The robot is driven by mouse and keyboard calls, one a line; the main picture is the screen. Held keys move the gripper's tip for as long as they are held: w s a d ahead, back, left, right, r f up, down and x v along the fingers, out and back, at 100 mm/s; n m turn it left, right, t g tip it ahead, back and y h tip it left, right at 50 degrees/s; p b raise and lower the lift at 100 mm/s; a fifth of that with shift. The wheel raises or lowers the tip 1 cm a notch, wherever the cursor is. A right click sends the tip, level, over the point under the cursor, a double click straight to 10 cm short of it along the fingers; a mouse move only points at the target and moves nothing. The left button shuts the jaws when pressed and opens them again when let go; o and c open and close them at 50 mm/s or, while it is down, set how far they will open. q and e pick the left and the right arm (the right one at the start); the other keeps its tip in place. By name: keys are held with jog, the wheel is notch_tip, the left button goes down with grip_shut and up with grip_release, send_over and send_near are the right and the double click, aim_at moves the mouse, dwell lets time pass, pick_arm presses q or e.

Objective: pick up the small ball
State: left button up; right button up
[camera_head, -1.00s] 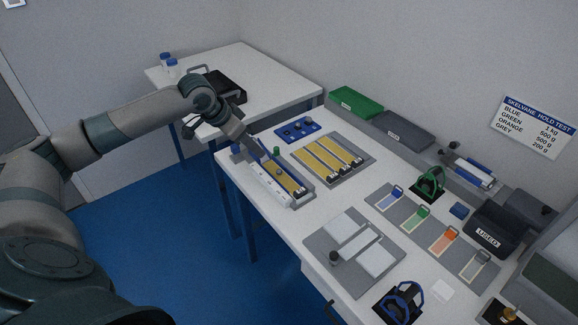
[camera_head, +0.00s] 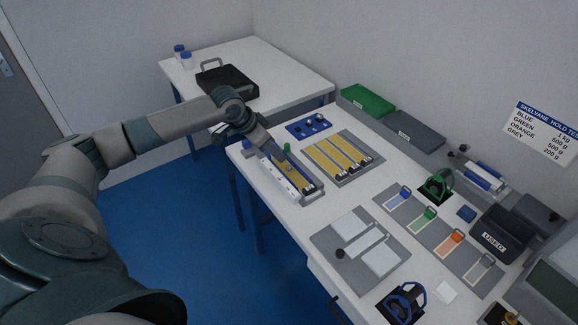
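A blue holder plate (camera_head: 322,122) lies at the far end of the white bench, with a few small dark and shiny round spots on it. They are too small to tell whether one is the small ball. My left gripper (camera_head: 281,158) points down over the narrow grey tray (camera_head: 312,193) with a yellow strip and a white scale. It is left of and nearer than the blue plate, close to a small green knob (camera_head: 287,147). Its fingertips are too small and dark to read. My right gripper is out of view.
A grey board with yellow strips (camera_head: 373,160) lies right of the narrow tray. Green (camera_head: 368,101) and grey (camera_head: 414,130) boxes line the wall. A grey plate (camera_head: 330,238), coloured cards and a black USED bin (camera_head: 503,232) stand nearer. A side table (camera_head: 270,62) holds a black case.

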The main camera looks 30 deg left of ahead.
pick_arm(q)
jog(key=p, duration=0.1)
send_near(288, 167)
jog(key=shift+w+d+f, duration=0.3)
jog(key=shift+w+f, duration=0.1)
jog(key=shift+f, duration=0.2)
jog(key=shift+w+d+f, duration=0.35)
jog(key=shift+w+f, duration=0.1)
jog(key=shift+f, duration=0.1)
jog(key=shift+w+f+p, duration=0.2)
jog(key=shift+f+p, duration=0.3)
jog(key=shift+p, duration=0.15)
jog(key=p+x, duration=0.1)
jog(key=x, duration=0.1)
jog(key=shift+w+a+f, duration=0.1)
jog(key=shift+f, duration=0.3)
jog(key=shift+w+f, duration=0.3)
jog(key=shift+f, duration=0.3)
grip_shut()
